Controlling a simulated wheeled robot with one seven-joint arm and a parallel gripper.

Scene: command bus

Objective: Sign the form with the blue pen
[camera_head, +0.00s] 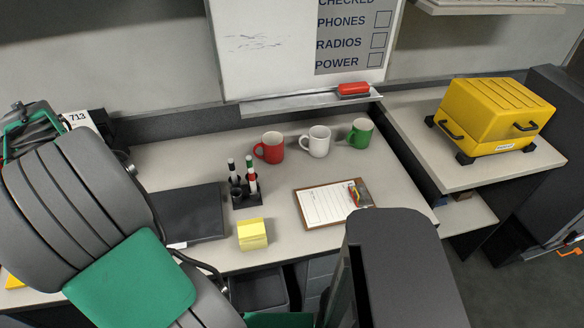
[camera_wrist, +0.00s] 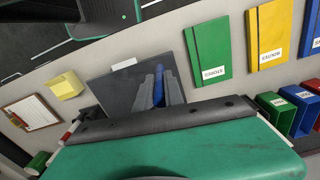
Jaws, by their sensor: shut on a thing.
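The form (camera_head: 322,206) is a lined white sheet on a brown clipboard, lying on the desk right of centre in the head view. It also shows at the left edge of the wrist view (camera_wrist: 32,112). A metal clip with small coloured parts is at its right end. My gripper (camera_wrist: 158,88) shows in the wrist view with its grey fingers shut on the blue pen (camera_wrist: 158,76). Only part of the pen shows between the fingers. In the wrist view they appear in front of a dark flat pad, well apart from the form. I cannot make out the fingertips in the head view.
A black holder with markers (camera_head: 243,193) and a yellow note block (camera_head: 252,234) stand left of the form. Red (camera_head: 269,148), white (camera_head: 317,141) and green (camera_head: 361,133) mugs stand behind it. A dark pad (camera_head: 190,214) lies to the left. Desk around the form is mostly clear.

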